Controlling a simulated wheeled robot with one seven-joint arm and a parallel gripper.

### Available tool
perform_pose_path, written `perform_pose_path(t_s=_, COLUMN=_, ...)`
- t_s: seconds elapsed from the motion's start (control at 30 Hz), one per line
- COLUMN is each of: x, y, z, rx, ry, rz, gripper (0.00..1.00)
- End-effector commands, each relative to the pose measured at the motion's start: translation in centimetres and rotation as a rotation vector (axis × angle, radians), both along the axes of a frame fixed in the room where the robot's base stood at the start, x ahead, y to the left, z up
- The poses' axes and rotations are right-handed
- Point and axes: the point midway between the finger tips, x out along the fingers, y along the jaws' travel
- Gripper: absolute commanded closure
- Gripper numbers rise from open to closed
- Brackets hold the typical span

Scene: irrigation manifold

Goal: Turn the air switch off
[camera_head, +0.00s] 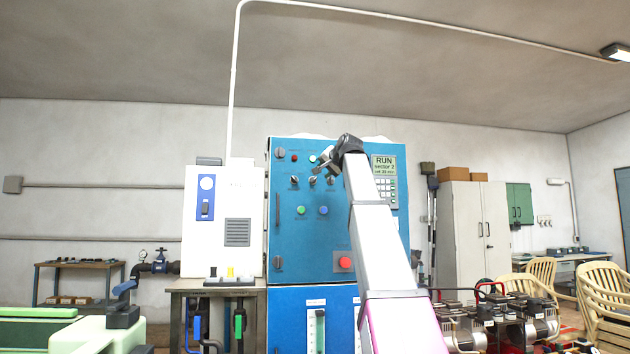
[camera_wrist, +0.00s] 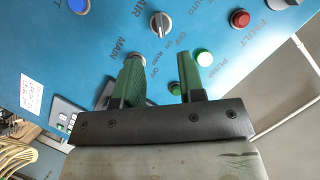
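The blue control cabinet (camera_head: 310,235) stands ahead with a row of small rotary switches high on its door. In the wrist view a grey rotary knob (camera_wrist: 160,24) with a pale pointer mark sits near the printed words AIR, MAIN, OFF and ON. I cannot tell for sure which word names this knob, nor its setting. My gripper (camera_wrist: 160,62) is open, its two green fingers apart with only panel showing between them. The knob lies just beyond the fingertips, in line with the gap. In the head view my gripper (camera_head: 323,166) is at the upper door, beside the switches.
A red lamp (camera_wrist: 240,18), a green lamp (camera_wrist: 204,57) and a blue one (camera_wrist: 79,5) surround the knob. A red stop button (camera_head: 345,263) and a RUN display (camera_head: 384,165) are on the same door. A white box (camera_head: 222,225) stands close at the left.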

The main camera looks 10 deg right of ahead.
Motion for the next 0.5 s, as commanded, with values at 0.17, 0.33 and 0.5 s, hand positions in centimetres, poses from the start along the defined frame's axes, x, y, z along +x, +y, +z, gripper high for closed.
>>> perform_pose_path(t_s=0.17, x=2.9, y=0.8, z=-0.7, rx=0.0, ry=0.001, rz=0.001, gripper=0.64)
perform_pose_path(t_s=0.33, x=5.7, y=1.7, z=-1.5, rx=-0.001, ry=0.001, rz=0.0, gripper=0.64)
perform_pose_path(t_s=0.5, x=7.6, y=2.2, z=-2.2, rx=-0.001, ry=0.0, rz=0.0, gripper=0.64)
